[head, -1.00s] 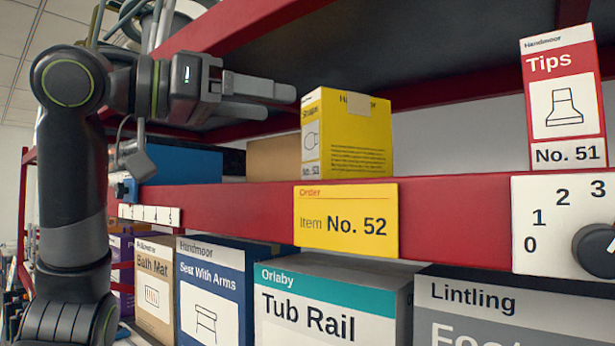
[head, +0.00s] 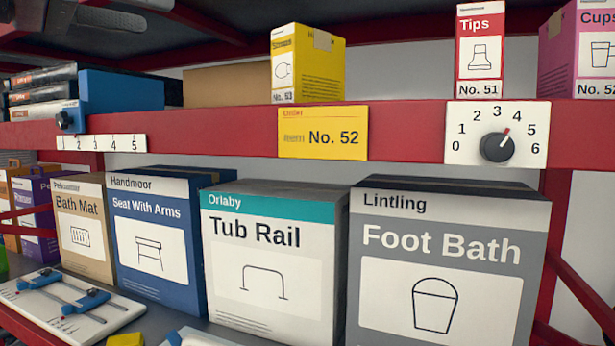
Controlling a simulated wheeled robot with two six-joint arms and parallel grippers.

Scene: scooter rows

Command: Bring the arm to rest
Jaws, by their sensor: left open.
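My left gripper (head: 158,13) shows only in part at the top left edge of the head view. Its two grey fingers are apart with nothing between them, and the rest of the arm is out of the picture. It is up and to the left of the yellow box (head: 318,68), clear of it. That box stands upright on the upper shelf and reads No. 53. My right gripper is not in view.
The red shelf rail (head: 220,127) carries a yellow order card (head: 322,132) reading No. 52 and a dial (head: 497,147). A Tips box (head: 480,60) and a pink Cups box (head: 580,55) stand at right. Large boxes, such as Tub Rail (head: 265,270), fill the lower shelf.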

